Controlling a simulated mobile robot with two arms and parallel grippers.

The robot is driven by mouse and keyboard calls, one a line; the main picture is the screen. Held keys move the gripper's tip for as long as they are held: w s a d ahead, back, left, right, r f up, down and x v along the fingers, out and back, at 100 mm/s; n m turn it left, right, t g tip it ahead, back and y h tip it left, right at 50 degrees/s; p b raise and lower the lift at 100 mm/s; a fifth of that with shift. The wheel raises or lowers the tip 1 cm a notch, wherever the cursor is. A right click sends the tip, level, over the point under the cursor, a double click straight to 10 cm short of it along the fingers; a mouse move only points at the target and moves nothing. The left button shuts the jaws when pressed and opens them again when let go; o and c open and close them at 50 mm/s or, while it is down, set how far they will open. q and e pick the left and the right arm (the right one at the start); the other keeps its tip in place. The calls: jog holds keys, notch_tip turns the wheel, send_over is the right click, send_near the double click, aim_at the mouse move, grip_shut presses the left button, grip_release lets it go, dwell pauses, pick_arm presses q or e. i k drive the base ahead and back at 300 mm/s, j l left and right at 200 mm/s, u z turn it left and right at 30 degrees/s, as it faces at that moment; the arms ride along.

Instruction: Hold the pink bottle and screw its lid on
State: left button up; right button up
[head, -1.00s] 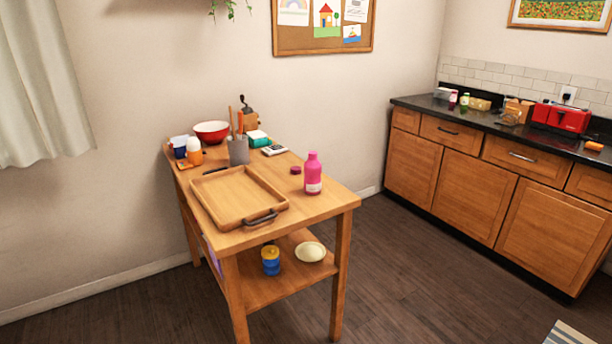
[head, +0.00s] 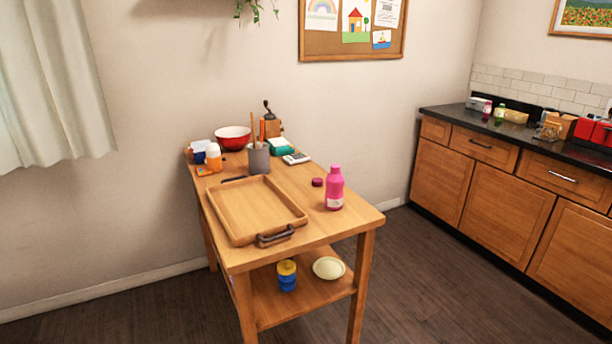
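The pink bottle (head: 334,188) stands upright near the right edge of the wooden table (head: 330,232). A small dark pink lid (head: 317,182) lies on the tabletop just left of the bottle, apart from it. The bottle's neck is narrow and pink; its opening is too small to make out. Neither of my grippers shows in the head view.
A wooden tray (head: 219,222) takes up the table's front left. A grey utensil holder (head: 259,159), a red bowl (head: 233,138) and a white-and-orange bottle (head: 214,157) stand behind it. A counter (head: 480,131) runs along the right. The floor between is clear.

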aim_at(334, 181)
jog(key=i+l+u, duration=0.3)
jog(key=i+l, duration=0.15)
jog(key=i, duration=0.15)
jog(key=i+l+u, duration=0.35)
jog(key=i+l, duration=0.15)
jog(key=i+l+u, duration=0.3)
jog(key=i+l, duration=0.15)
jog(key=l, duration=0.4)
